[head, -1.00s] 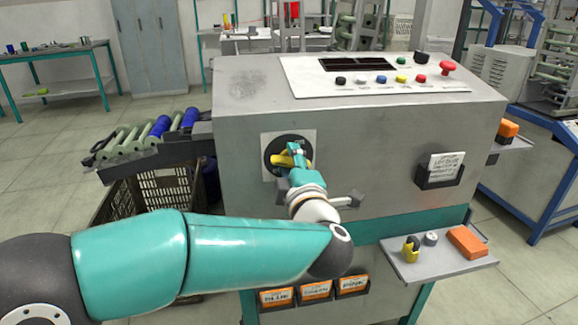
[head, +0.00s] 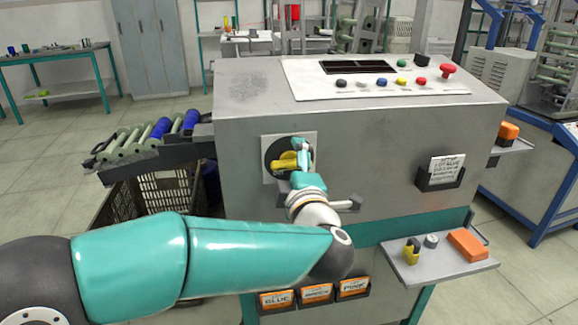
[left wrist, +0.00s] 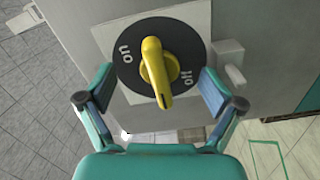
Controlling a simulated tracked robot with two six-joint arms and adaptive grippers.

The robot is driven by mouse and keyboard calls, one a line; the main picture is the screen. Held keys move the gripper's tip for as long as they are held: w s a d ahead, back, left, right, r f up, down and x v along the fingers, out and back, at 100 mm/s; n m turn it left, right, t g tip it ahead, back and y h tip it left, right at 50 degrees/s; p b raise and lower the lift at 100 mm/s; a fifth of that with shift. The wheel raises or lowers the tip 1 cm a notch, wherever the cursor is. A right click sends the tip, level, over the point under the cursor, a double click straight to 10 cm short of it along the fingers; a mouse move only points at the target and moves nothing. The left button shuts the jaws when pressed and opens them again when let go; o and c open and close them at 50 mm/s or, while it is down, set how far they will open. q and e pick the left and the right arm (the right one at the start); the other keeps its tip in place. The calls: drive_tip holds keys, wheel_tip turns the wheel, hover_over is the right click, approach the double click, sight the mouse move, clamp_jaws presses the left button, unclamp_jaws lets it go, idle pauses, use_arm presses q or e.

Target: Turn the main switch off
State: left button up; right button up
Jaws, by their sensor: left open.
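The main switch is a yellow handle (head: 284,161) on a round black dial (head: 273,149), set in a pale square plate on the front of the grey machine. In the left wrist view the handle (left wrist: 155,70) lies between the "on" label on the left and the "off" label on the right, lined up with neither. My left gripper (head: 297,164) is at the dial, partly covering it in the head view. In the left wrist view the gripper (left wrist: 158,84) is open, with a finger on either side of the handle and clear gaps to it. My right gripper is not in view.
The machine's sloped top panel (head: 440,92) carries several coloured buttons and a red knob. A card holder (head: 437,178) is on the front at right. A small shelf (head: 425,266) juts out below it. A roller chute (head: 130,157) with blue bobbins stands at left above a crate.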

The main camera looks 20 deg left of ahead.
use_arm(q)
drive_tip(key=b+v, duration=0.1)
drive_tip(key=v, duration=0.8)
drive_tip(key=shift+w, duration=0.1)
